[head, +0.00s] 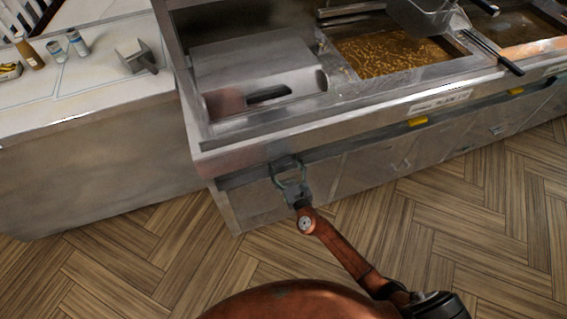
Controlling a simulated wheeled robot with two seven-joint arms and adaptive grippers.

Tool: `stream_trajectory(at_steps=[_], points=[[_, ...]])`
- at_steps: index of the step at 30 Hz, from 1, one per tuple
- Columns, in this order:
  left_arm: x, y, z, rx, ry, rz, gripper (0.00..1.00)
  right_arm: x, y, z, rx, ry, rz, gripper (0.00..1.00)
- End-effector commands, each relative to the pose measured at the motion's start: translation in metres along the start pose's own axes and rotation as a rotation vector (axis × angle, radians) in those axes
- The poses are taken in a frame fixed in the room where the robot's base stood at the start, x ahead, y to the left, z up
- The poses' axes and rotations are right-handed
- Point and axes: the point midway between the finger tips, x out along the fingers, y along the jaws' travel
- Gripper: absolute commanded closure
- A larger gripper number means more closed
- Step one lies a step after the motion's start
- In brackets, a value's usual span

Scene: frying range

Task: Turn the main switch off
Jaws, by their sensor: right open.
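The frying range has a metal front edge (350,123) with a recessed strip below it. Two small yellow parts sit on the front, one (418,121) right of centre and one (516,91) farther right. I cannot tell whether either is the main switch, and no other switch shows clearly. My right gripper (286,162) is open, with its fingertips at the recessed strip near the range's left front corner. Nothing shows between its fingers. I cannot tell whether it touches the front. My left gripper is out of view.
A fry vat (390,56) with a basket (424,17) above it is at the top right. A white counter (100,85) with bottles stands at left. The wooden floor (470,200) in front is clear.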

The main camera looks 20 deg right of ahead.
Motion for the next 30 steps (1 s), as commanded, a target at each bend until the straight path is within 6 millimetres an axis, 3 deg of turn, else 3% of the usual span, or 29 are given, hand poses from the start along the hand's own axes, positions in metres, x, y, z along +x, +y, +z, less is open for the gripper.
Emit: stream_trajectory(at_steps=[11, 30], points=[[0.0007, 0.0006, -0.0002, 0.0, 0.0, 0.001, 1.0, 0.0056, 0.0002, 0.0008, 0.002, -0.001, 0.0, 0.33], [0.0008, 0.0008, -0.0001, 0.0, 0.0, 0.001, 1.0, 0.0053, 0.0002, 0.0006, 0.003, 0.0, 0.0, 0.74]])
